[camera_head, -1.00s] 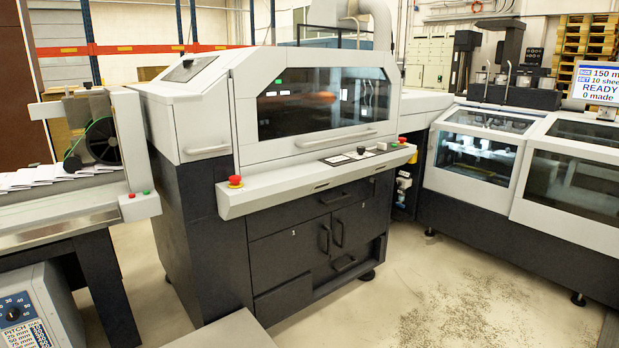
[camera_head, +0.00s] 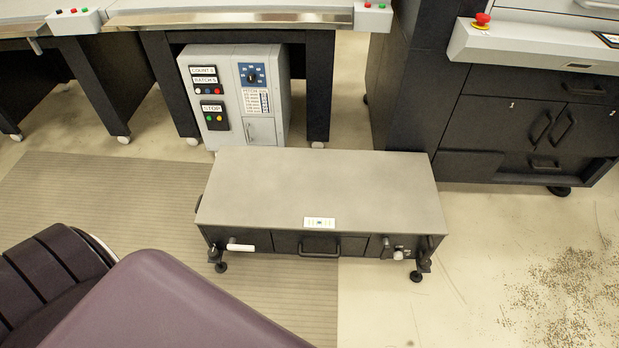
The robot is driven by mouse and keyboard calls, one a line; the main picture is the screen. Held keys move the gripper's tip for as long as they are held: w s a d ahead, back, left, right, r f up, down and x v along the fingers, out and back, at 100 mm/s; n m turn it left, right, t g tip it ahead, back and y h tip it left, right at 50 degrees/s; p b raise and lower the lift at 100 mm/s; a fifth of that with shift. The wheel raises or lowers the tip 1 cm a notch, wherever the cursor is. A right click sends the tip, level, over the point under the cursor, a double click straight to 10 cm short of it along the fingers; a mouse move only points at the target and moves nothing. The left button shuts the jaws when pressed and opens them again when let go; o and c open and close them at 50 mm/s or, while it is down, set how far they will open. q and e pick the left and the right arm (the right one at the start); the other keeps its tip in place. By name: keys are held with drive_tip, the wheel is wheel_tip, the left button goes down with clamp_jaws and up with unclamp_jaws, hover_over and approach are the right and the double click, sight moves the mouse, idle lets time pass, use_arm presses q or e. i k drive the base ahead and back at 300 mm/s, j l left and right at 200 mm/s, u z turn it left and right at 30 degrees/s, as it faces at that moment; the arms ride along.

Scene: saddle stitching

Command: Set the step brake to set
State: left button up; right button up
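The step (camera_head: 320,185) is a low dark box with a flat grey top, standing on small feet in the middle of the view. A white lever (camera_head: 240,247) lies roughly horizontal at the left of its front face. A small metal fitting with a pale knob (camera_head: 397,253) is at the right of the front. I cannot tell which of these is the brake, or how it is set. A dark handle (camera_head: 319,252) sits between them, below a small white label (camera_head: 319,222) too small to read. Neither gripper is in view.
A grey control box (camera_head: 235,100) stands behind the step under a machine table (camera_head: 230,18). A dark cabinet with a red emergency button (camera_head: 482,19) stands at the right. A ribbed mat (camera_head: 100,195) lies at left. The floor at front right is open, with scattered specks.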

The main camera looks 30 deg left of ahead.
sight(231, 246)
drive_tip(key=u, duration=1.65)
